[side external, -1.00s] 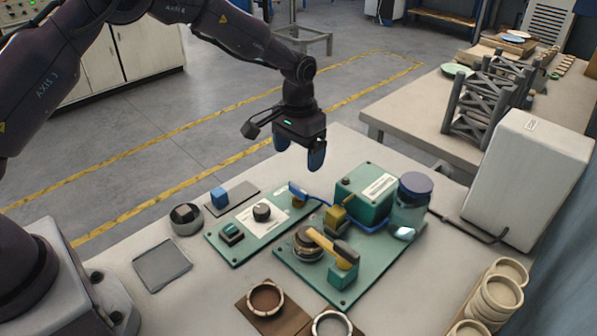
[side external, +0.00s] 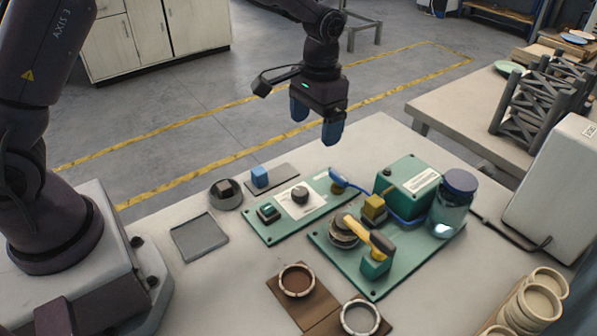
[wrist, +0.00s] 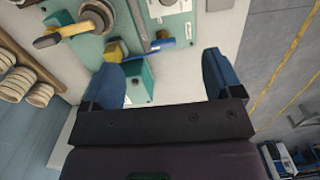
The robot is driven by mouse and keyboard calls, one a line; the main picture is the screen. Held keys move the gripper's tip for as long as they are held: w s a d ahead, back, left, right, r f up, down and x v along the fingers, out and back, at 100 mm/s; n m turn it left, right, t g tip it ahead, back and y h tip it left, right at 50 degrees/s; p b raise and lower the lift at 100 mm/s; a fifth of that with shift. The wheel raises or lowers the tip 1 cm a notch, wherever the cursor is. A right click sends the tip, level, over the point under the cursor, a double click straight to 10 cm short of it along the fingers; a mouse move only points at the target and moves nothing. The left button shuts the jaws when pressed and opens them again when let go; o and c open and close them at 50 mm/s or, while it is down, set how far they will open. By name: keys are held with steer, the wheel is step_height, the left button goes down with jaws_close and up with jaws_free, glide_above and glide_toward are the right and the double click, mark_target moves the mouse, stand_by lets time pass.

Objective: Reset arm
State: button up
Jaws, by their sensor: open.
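My gripper (side external: 315,122) hangs above the back part of the table in the side view. Its two blue fingers are apart with nothing between them. In the wrist view the fingers (wrist: 162,80) are also spread and empty. Below and in front is a green control panel (side external: 262,232) with a dark knob (side external: 299,195) and a green button. To its right, a green base plate (side external: 372,287) carries a yellow-handled lever (side external: 368,235), a round clamp and a green box (side external: 411,178). A blue-handled part (side external: 345,182) lies between the panel and the box.
A lidded glass jar (side external: 452,205) stands right of the box. A blue cube (side external: 260,176) is on a grey pad, near a round holder (side external: 226,193) and a grey square tray (side external: 199,238). Rings (side external: 297,280) lie in front. A dark rack (side external: 530,110) stands on the rear table.

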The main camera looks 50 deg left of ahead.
steer(key=s+a+r+t, duration=0.1)
steer(key=s+r+t, duration=0.2)
steer(key=s+r, duration=0.5)
steer(key=s+a+r+t, duration=0.2)
steer(key=s+r, duration=0.6)
steer(key=s, duration=0.8)
steer(key=shift+t, duration=0.6)
steer(key=shift+a+r, duration=0.1)
steer(key=shift+c, duration=0.4)
